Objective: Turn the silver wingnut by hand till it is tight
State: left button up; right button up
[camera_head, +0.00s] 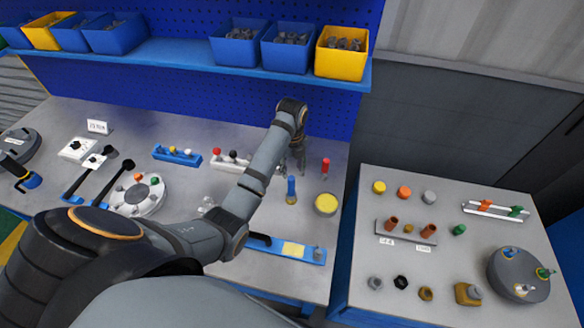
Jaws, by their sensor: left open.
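A dark grey round flanged part (516,272) sits on the right table, near its right edge. It carries a blue, a green and a pale silvery small fitting (521,290) on top. The silvery one may be the silver wingnut, but it is too small to be sure. A white round flange (125,207) with orange, green and grey knobs lies on the left bench. My left gripper (292,166) points down over the left bench, far from the grey flanged part. It is open, with nothing visible between its fingers. My right gripper is not in view.
A blue-handled tool (291,190), a red-topped item (325,168) and a yellow round pad (326,204) are close to my left gripper. A shelf (180,52) with blue and yellow bins overhangs the bench's back. The right table (455,255) holds several small coloured parts.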

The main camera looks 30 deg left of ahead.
aim_at(319, 258)
jog(key=k, duration=1.5)
